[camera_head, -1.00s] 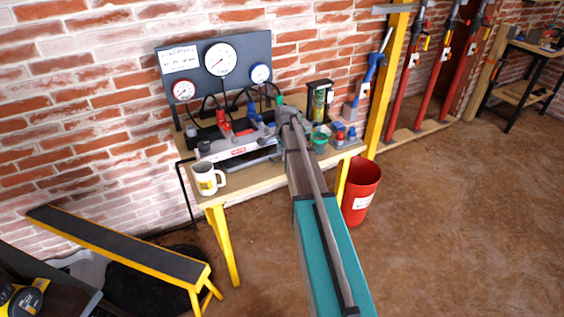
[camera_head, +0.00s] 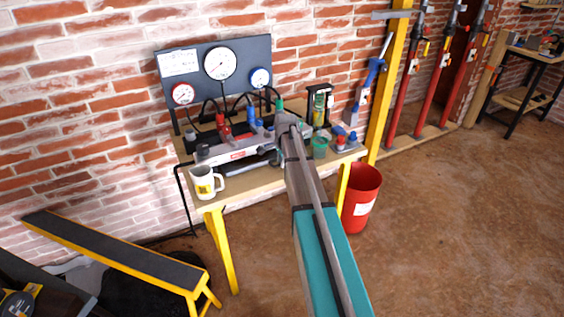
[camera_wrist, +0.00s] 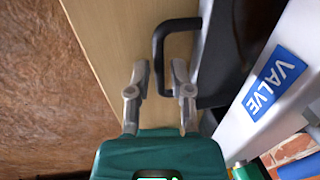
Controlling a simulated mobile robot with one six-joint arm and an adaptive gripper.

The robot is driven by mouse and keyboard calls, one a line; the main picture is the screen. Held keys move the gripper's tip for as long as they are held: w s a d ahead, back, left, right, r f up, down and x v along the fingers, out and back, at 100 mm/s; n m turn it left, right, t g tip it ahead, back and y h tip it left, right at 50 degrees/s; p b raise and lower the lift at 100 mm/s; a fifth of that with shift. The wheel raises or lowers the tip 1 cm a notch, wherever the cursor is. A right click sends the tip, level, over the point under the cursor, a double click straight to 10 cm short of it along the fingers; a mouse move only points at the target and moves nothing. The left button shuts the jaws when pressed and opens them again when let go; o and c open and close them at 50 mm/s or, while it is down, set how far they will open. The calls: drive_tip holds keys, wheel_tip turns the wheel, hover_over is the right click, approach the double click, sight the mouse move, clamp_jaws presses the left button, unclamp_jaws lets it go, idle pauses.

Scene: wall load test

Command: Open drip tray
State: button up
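The drip tray (camera_wrist: 224,60) shows as a dark grey part beside the wooden bench top in the wrist view. Its black U-shaped handle (camera_wrist: 158,57) sticks out towards the left. My gripper (camera_wrist: 160,72) is open, with one finger on each side of the handle's bar. I cannot tell whether either finger touches the handle. In the head view, my arm and wrist hide the handle and much of the tray. The pale unit with a red label (camera_head: 237,155) stands on the bench there.
The wooden bench (camera_head: 240,183) carries a mug (camera_head: 204,182) at its left front corner, plus valves, hoses and bottles. A gauge panel (camera_head: 215,72) stands behind. A red bin (camera_head: 361,197) stands at right and a yellow-edged low bench (camera_head: 120,254) at left. The floor in front is clear.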

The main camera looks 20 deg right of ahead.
clamp_jaws()
drive_tip(key=s, duration=1.4)
drive_tip(key=shift+s+d, duration=0.25)
drive_tip(key=shift+s, duration=0.05)
drive_tip(key=shift+o, duration=2.4)
unclamp_jaws()
drive_tip(key=shift+w, duration=0.1)
